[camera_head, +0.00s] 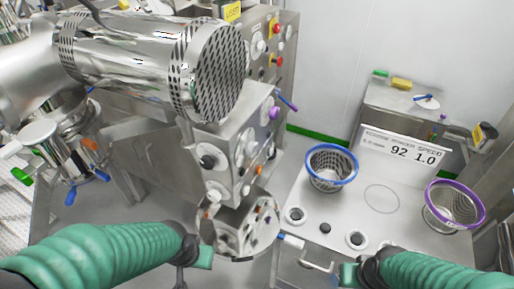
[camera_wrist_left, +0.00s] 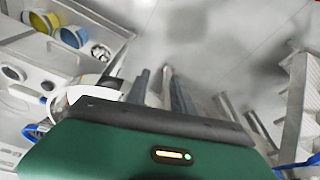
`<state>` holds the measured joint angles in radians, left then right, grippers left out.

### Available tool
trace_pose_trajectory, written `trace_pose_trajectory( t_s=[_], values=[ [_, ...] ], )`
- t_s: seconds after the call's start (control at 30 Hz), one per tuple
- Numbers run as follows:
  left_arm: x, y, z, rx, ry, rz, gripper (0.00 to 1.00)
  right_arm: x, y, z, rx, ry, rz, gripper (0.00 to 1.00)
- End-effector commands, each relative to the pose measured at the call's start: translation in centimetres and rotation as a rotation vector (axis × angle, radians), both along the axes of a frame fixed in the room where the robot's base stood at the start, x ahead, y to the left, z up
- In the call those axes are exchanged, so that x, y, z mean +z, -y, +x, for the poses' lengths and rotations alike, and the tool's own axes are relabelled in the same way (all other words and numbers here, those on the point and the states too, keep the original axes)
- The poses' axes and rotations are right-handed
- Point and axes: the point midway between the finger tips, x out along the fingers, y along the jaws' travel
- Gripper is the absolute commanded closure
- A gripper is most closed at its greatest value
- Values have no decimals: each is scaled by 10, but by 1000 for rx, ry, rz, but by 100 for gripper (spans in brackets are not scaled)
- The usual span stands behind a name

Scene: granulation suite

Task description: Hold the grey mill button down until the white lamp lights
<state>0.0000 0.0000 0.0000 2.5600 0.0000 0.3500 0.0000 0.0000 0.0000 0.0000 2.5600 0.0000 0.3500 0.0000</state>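A steel machine carries an upper control panel (camera_head: 268,45) with red and pale round fittings, and a lower panel (camera_head: 240,155) with dark, white and purple ones. I cannot tell which fitting is the grey mill button or which is the white lamp; no lamp looks clearly lit. My left gripper (camera_head: 198,252) is low and in front of the lower panel, apart from its fittings. My right gripper (camera_head: 346,272) is at the front of the white-topped counter. The fingertips are too small in the head view to judge.
A blue-rimmed basket (camera_head: 331,181) and a purple-rimmed basket (camera_head: 438,222) stand on the counter (camera_head: 345,212). A display (camera_head: 402,152) reads 92 and 1.0. A perforated steel drum (camera_head: 214,70) overhangs the left side.

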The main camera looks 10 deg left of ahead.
Motion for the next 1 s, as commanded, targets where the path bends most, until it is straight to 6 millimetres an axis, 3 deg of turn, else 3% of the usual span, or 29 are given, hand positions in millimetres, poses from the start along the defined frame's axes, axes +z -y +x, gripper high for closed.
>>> trace_pose_trajectory(
  t_s=[0.03, 0.2, 1.0],
  values=[
    [0, 0, 0, 0, 0, 0, 79, 0, 0, 0, 0, 0, 0, 100],
    [0, 0, 0, 0, 0, 0, 100, 0, 0, 0, 0, 0, 0, 100],
    [0, 0, 0, 0, 0, 0, 100, 0, 0, 0, 0, 0, 0, 100]
  ],
)
